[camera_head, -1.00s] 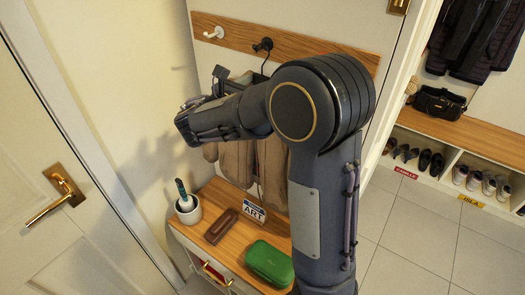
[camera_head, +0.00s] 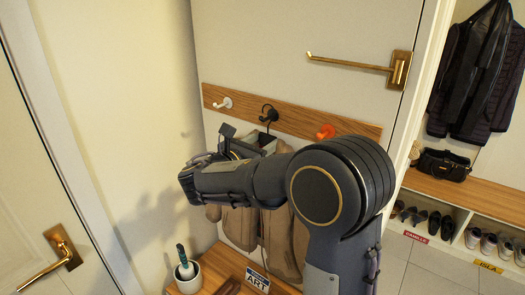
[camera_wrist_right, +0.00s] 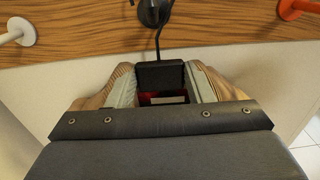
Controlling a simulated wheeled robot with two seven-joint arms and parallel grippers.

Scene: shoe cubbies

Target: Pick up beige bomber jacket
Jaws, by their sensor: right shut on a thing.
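The beige bomber jacket (camera_head: 240,228) hangs on a hanger from the black hook (camera_head: 268,113) on a wooden rail. In the right wrist view, beige cloth (camera_wrist_right: 109,88) shows on both sides of a dark block just below the hanger's thin hook. My right gripper (camera_head: 240,147) is at the jacket's top, shut on it near the collar and hanger; my forearm hides part of the jacket in the head view. The exact grip spot is partly hidden. My left gripper is not in view.
A white hook (camera_head: 223,103) and an orange hook (camera_head: 326,131) flank the black one. Below is a wooden bench (camera_head: 218,262) with a white pot (camera_head: 184,277) and an ART sign (camera_head: 257,279). A brass handle (camera_head: 350,63) juts out above. Shoe cubbies stand at right.

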